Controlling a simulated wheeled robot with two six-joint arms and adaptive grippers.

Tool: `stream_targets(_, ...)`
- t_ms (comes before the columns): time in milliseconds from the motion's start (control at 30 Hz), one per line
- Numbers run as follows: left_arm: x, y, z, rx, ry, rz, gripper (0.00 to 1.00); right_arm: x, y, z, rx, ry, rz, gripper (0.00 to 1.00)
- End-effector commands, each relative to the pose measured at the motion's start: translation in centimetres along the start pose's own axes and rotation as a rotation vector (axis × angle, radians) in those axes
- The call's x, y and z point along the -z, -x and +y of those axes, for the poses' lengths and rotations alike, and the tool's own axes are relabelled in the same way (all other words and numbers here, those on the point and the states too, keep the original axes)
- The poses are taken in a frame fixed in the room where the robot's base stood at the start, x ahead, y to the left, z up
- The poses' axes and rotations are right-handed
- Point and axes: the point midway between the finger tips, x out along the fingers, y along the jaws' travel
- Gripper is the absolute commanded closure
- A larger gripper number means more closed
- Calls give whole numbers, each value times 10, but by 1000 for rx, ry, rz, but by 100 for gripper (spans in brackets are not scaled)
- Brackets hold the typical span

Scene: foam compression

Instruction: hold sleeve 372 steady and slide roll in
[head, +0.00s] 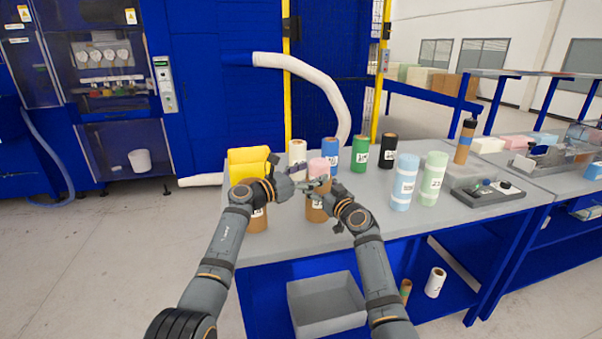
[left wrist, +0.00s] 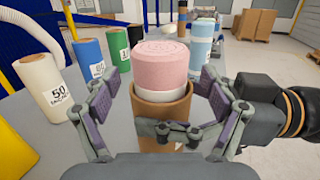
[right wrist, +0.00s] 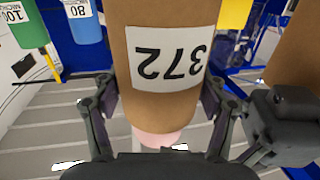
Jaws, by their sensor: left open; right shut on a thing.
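The brown cardboard sleeve 372 (head: 317,211) stands upright at the table's front edge; its label shows upside down in the right wrist view (right wrist: 168,57). My right gripper (right wrist: 158,100) is shut on the sleeve's sides. The pink roll (head: 318,166) stands in the sleeve's mouth, its upper part sticking out. In the left wrist view the pink roll (left wrist: 162,62) shows a white band just above the sleeve's rim (left wrist: 163,101). My left gripper (left wrist: 158,100) is open, one finger on each side of the roll, with gaps between. How deep the roll sits is hidden.
A yellow roll bundle (head: 248,160) and another brown sleeve (head: 257,220) stand close on the left. White (head: 297,152), blue (head: 330,152), green (head: 360,150) and black (head: 388,150) rolls stand behind. Light blue (head: 404,182) and light green (head: 433,178) rolls stand right. A grey bin (head: 326,306) sits below.

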Motion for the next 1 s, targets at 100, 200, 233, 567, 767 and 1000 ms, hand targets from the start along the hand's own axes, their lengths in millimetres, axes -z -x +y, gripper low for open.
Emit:
stream_targets(100, -3, 8, 1, -1, -2, 0, 16, -2, 0, 0, 1, -1, -3, 61)
stream_targets(200, -6, 15, 1, -1, -1, 0, 16, -2, 0, 0, 1, -1, -3, 61)
stream_targets(233, -7, 17, 0, -1, -1, 0, 16, -2, 0, 0, 1, -1, -3, 61)
stream_targets(567, -16, 37, 1, -1, -2, 1, 16, -2, 0, 0, 1, -1, -4, 61)
stream_targets(767, -18, 42, 0, 0, 0, 1, 16, -2, 0, 0, 1, -1, -4, 61)
stream_targets(1000, -18, 41, 0, 0, 0, 1, 16, -2, 0, 0, 1, -1, -4, 15)
